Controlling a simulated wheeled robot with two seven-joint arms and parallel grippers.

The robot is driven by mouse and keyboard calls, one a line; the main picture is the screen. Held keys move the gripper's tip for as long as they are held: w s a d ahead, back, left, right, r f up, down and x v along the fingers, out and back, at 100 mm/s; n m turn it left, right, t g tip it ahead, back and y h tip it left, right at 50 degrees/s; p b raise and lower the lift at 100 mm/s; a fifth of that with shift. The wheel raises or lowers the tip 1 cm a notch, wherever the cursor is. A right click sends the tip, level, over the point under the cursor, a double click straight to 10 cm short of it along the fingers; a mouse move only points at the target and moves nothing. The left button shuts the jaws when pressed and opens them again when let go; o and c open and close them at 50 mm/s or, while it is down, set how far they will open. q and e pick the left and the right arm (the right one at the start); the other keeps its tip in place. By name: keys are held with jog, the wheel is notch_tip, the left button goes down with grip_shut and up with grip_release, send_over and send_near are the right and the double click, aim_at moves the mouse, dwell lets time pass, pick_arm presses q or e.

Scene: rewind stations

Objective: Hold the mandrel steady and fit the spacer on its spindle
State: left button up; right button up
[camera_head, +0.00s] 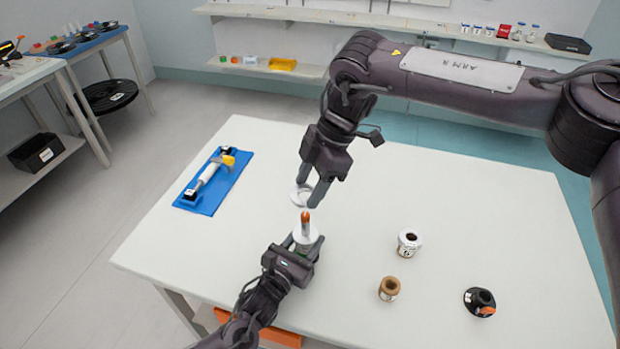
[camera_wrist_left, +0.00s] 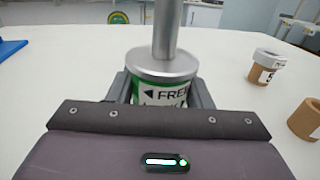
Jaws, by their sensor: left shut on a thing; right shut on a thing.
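The mandrel (camera_head: 306,236) stands upright on the white table, with a pale round top and an orange-tipped spindle (camera_head: 305,218). My left gripper (camera_head: 303,246) is shut around its body. The left wrist view shows the mandrel's silver top and green-and-white label (camera_wrist_left: 160,92) between the fingers, with the bare grey spindle (camera_wrist_left: 165,30) rising out of frame. The spacer (camera_head: 296,197), a thin white ring, is held by my right gripper (camera_head: 311,190), shut on its right side. In the head view the ring appears just beyond the spindle tip, apart from it. The left wrist view does not show the spacer.
On the table's right are a white-labelled spool (camera_head: 409,243), a brown spool (camera_head: 389,289) and a black flanged piece (camera_head: 480,301). A blue mat (camera_head: 207,204) with a roller device lies at left. The table's far right is clear.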

send_over(310, 232)
jog(key=shift+f, duration=2.3)
jog(key=shift+f, duration=3.75)
jog(key=o, duration=1.1)
jog(key=shift+c, duration=0.2)
jog(key=v, duration=1.2)
pick_arm(q)
jog(key=o, duration=1.2)
